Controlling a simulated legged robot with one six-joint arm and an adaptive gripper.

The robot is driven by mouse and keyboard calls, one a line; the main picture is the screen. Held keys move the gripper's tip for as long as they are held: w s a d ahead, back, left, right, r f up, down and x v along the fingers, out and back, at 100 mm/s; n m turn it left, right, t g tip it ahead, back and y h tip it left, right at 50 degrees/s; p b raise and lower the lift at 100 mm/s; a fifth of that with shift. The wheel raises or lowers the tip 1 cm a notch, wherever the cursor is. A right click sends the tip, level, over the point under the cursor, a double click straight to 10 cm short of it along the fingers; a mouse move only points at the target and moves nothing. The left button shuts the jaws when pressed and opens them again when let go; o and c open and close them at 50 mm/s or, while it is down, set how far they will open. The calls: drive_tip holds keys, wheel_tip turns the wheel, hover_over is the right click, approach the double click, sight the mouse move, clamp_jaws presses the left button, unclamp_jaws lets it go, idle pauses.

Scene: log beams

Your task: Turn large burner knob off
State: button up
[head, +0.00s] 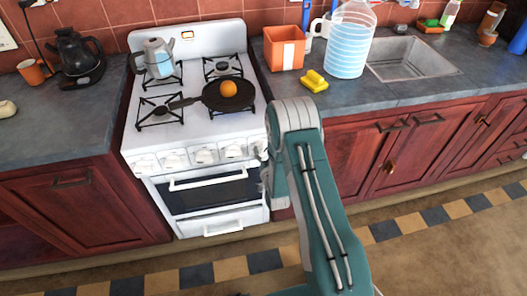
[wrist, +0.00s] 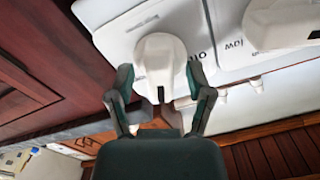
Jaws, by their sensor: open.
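In the wrist view a large white knob (wrist: 160,58) on the white stove front lies between the two fingers of my gripper (wrist: 160,78). The fingers are apart, one on each side; I cannot tell whether they touch it. Markings beside the knob are upside down, and its setting is unclear. In the head view the white stove (head: 190,110) has a row of knobs (head: 205,155) along its front. My gripper (head: 263,165) is at the right end of that row, mostly hidden by my arm. The knob at that end is largely hidden too.
A frying pan (head: 215,100) with an orange item (head: 229,89) and a kettle (head: 158,58) stand on the stove. The oven handle (head: 208,180) juts out below the knobs. Red cabinets (head: 375,155) flank the stove. The floor in front is clear.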

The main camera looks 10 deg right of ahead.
drive_tip(key=shift+w, duration=0.2)
clamp_jaws()
